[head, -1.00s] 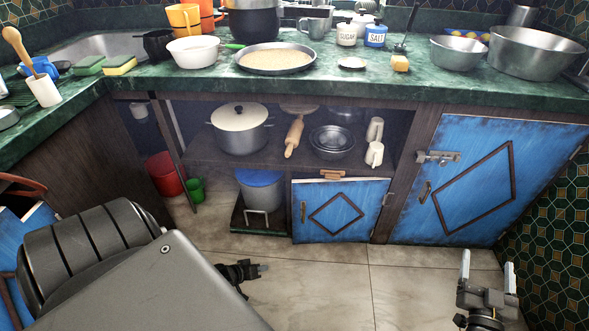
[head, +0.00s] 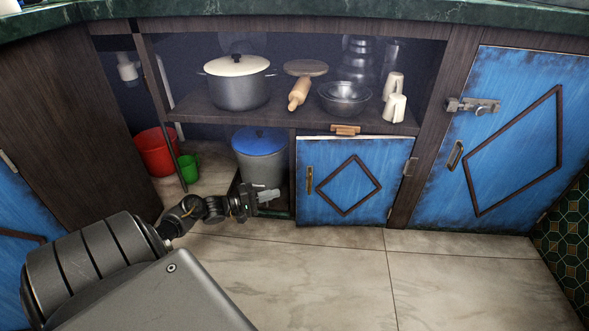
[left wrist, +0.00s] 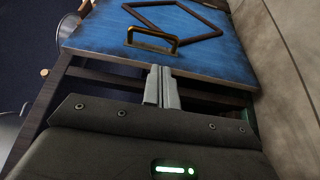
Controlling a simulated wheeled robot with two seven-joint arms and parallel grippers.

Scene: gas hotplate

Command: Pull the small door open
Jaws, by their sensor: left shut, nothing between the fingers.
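The small door (head: 354,184) is blue with a dark diamond moulding and stands shut under the shelf. Its upright handle (head: 310,180) is near its left edge. A small wooden piece (head: 345,130) sits at its top edge. My left gripper (head: 272,195) is shut and empty, a little left of the handle and in front of the blue-lidded pot. In the left wrist view the closed fingers (left wrist: 161,88) point toward the door panel (left wrist: 222,58), with the handle (left wrist: 152,40) beyond their tips and apart from them. My right gripper is out of view.
A larger blue door (head: 510,140) with a metal bolt (head: 472,105) is at right. The blue-lidded pot (head: 260,165) stands left of the small door. Red (head: 154,152) and green (head: 188,172) containers stand further left. The tiled floor (head: 320,275) in front is clear.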

